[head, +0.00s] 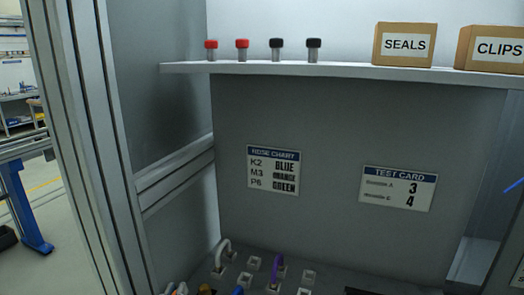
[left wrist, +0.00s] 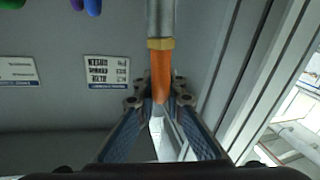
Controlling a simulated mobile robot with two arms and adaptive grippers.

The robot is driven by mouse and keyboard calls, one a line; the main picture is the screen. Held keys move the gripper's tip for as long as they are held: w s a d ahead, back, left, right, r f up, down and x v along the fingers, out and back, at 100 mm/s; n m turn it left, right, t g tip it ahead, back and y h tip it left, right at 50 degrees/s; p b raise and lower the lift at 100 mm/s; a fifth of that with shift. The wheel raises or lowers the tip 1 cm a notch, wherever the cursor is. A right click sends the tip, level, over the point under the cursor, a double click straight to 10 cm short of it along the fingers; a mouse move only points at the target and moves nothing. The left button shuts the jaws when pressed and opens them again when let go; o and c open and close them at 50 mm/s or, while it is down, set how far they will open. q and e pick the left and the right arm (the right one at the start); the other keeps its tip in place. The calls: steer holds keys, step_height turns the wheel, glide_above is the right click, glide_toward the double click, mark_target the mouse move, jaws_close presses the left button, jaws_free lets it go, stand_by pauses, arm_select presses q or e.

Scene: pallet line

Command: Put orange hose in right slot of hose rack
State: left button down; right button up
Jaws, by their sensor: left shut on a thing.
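The orange hose (left wrist: 161,75) is in the left wrist view, with a brass collar (left wrist: 160,44) and a grey metal end (left wrist: 160,17). My left gripper (left wrist: 158,102) is shut on its orange part, one finger on each side. My right gripper is not in view.
A shelf (head: 340,69) above carries capped vials and boxes marked SEALS (head: 403,45) and CLIPS (head: 492,48). A hose chart (head: 273,170) and test card (head: 398,188) hang behind.

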arm_select(q)
steer(key=s+a+f+n+y, duration=0.1)
steer(key=s+f, duration=0.4)
steer(key=s, duration=0.7)
steer(key=shift+y, duration=0.3)
